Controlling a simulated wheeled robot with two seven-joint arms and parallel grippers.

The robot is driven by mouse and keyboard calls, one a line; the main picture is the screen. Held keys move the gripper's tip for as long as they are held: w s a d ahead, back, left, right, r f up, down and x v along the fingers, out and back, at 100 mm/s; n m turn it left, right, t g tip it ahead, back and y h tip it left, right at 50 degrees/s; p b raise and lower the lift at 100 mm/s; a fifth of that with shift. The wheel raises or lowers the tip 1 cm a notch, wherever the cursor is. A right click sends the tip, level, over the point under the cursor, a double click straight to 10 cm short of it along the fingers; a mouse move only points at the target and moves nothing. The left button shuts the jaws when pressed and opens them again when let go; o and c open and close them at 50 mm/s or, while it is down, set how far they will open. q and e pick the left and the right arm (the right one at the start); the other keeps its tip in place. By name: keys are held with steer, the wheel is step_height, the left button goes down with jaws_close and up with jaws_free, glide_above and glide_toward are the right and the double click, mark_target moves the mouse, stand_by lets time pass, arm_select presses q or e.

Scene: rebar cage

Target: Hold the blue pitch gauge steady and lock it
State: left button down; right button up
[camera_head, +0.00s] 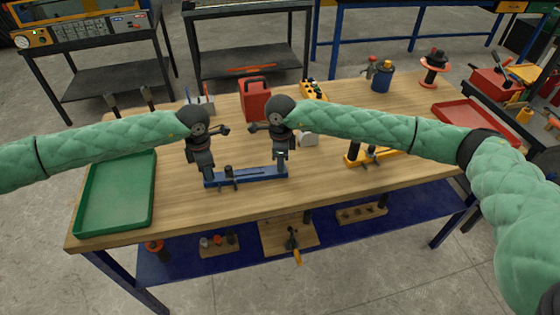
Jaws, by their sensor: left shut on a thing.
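The blue pitch gauge (256,174) lies on the wooden workbench near its front edge, a long blue bar running left to right. A dark clamp-like part (227,176) stands on its left half. My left gripper (208,174) points down at the gauge's left end and is shut on it; the fingertips are small and partly hidden. My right gripper (281,158) points down at the gauge's right end. Whether its fingers touch the gauge, and how far apart they are, is too small to tell.
A green tray (84,229) lies at the left of the workbench (330,205). A yellow gauge-like tool (386,154) lies to the right. The bench front is mostly clear.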

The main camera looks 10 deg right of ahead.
steer(key=shift+o, duration=1.2)
step_height(320, 180, up, 12)
steer(key=shift+w, duration=0.2)
arm_select(q)
steer(key=c, duration=1)
jaws_free()
